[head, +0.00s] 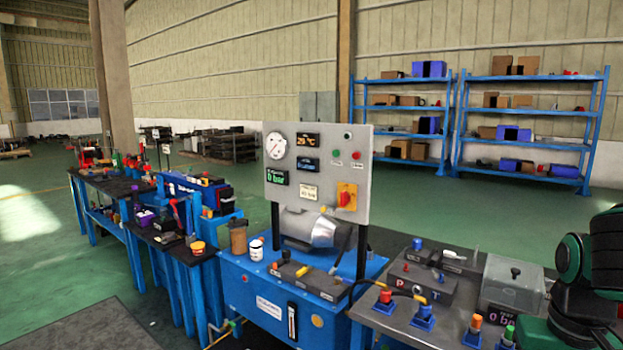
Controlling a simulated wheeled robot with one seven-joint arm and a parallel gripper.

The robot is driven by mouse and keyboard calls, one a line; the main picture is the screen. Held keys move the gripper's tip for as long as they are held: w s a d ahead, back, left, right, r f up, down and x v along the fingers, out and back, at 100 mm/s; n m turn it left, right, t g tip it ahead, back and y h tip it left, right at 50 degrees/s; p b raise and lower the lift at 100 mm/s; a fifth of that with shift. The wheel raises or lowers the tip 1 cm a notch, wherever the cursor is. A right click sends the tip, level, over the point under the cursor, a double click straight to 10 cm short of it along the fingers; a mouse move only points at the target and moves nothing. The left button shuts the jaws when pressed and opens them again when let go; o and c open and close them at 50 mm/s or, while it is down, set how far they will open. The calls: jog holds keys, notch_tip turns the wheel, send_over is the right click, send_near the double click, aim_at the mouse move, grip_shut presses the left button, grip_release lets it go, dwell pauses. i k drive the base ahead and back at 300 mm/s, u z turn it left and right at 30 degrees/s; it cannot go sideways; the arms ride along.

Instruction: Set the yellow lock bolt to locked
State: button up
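I cannot pick out the yellow lock bolt for certain. A small yellow part (302,271) shows on the grey block on top of the blue hydraulic unit (262,310); it is too small to tell what it is or how it is set. A yellow plate with a red rotary switch (346,196) sits on the grey control panel (310,150). My green and black arm shows at the right edge, above the right bench. My gripper is not in view.
A dark-topped bench (455,262) at right holds red and blue fittings and a clear box (513,280). Blue benches (185,262) with tools stand at left. Blue shelves (530,110) stand behind. The green floor between is open.

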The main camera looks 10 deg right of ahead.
aim_at(322, 209)
jog(key=k, duration=1.3)
jog(key=u, duration=0.65)
jog(key=i, duration=1.9)
jog(key=z, duration=0.55)
jog(key=i, duration=0.35)
jog(key=z, duration=0.4)
